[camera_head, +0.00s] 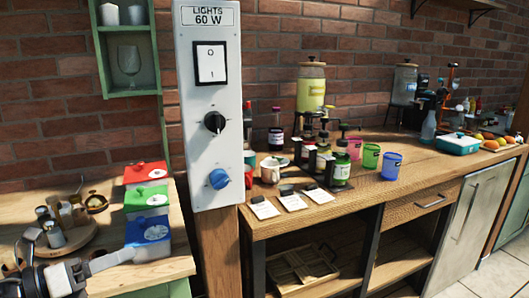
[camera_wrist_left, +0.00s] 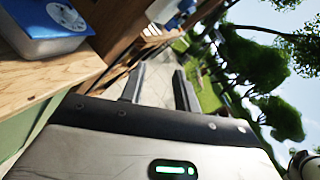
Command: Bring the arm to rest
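My left gripper (camera_head: 100,263) is at the lower left of the head view, at the front of the left wooden table, near the blue box (camera_head: 148,238). In the left wrist view its two fingers (camera_wrist_left: 160,84) stand apart with nothing between them, and paving and grass show beyond. The blue box with a white round label also shows in the wrist view (camera_wrist_left: 45,22), left of the fingers and apart from them. My right gripper is in neither view.
A grey switch panel (camera_head: 207,150) on a wooden post stands right of the boxes. A tray with jars (camera_head: 55,232) is on the left table (camera_head: 165,272). The right counter (camera_head: 400,190) holds bottles, cups and cards. Open space lies ahead of the fingers.

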